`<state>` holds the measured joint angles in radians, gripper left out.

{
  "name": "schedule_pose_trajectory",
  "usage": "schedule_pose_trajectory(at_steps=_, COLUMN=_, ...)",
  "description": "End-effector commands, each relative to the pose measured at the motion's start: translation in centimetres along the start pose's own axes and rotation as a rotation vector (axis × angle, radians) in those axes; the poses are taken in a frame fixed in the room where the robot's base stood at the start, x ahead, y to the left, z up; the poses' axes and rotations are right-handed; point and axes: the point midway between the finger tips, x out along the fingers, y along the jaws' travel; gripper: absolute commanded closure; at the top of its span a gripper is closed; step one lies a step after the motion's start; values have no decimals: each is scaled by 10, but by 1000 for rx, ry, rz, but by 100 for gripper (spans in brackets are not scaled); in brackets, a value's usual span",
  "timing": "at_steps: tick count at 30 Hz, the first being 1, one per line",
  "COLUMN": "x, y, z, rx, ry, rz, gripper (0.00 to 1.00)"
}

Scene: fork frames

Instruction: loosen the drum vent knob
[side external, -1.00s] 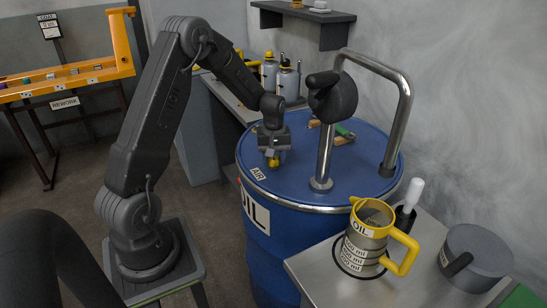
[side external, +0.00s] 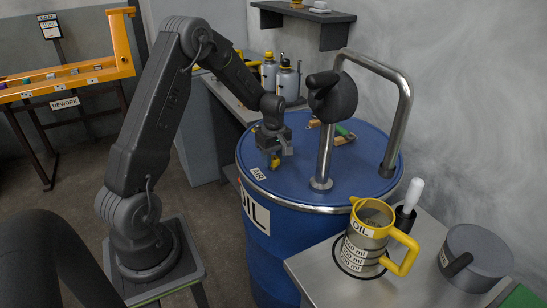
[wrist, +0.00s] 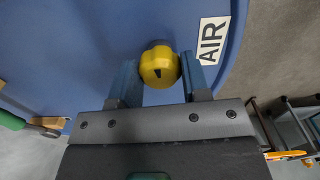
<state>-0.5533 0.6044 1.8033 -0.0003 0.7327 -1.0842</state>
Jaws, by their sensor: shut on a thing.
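The yellow vent knob (wrist: 159,68) has a dark pointer mark on its top and sits on the blue drum lid (wrist: 70,50), beside the AIR label (wrist: 209,41). In the side view the knob (side external: 275,162) shows small under my gripper (side external: 277,156), near the lid's near-left edge. My gripper (wrist: 160,75) is shut on the knob, with one finger on each side of it. The AIR label (side external: 258,174) lies just in front of it on the lid (side external: 285,185). The knob's stem is hidden.
A steel pump pipe with a black crank housing (side external: 333,97) rises from the lid to the right of my gripper. A green-handled tool (side external: 343,131) lies behind. A yellow-handled oil jug (side external: 368,240) stands on the bench (side external: 330,280) at front right.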

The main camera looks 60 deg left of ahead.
Motion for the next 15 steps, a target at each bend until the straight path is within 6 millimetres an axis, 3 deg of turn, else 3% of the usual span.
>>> schedule_pose_trajectory(at_steps=8, x=4, y=-1, z=0, rx=1, ry=-2, rz=-5, gripper=81)
schedule_pose_trajectory(at_steps=9, x=4, y=-1, z=0, rx=1, ry=-2, rz=-5, gripper=54)
schedule_pose_trajectory(at_steps=15, x=2, y=-1, z=0, rx=1, ry=-1, rz=-3, gripper=35)
